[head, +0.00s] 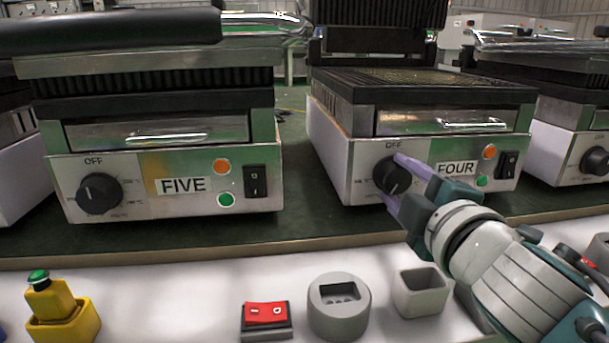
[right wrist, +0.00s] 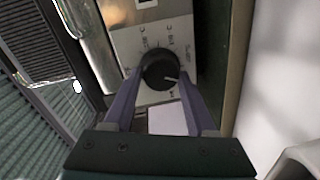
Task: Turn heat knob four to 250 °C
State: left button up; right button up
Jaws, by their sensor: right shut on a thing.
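Heat knob four (head: 391,177) is a round black dial on the front panel of the grill labelled FOUR (head: 457,169), under the word OFF. My right gripper (head: 396,181) reaches in from the lower right, with its purple fingers on either side of the knob, shut on it. In the right wrist view, the knob (right wrist: 159,70) sits between the fingertips (right wrist: 160,80), and its white pointer line points right and slightly down. The scale numbers are too small or covered to read. My left gripper is not in view.
The grill labelled FIVE (head: 182,185) stands to the left with its own black knob (head: 99,193). Another grill is at the right edge. In front are a yellow button box (head: 62,312), a red rocker switch (head: 266,315), a grey round socket (head: 338,310) and a square grey cup (head: 419,292).

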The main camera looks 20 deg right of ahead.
dwell(0.4)
jog(key=o, duration=1.4)
jog(key=p+v, duration=0.1)
jog(key=v, duration=0.9)
jog(key=shift+d+p, duration=0.1)
jog(key=shift+p, duration=0.2)
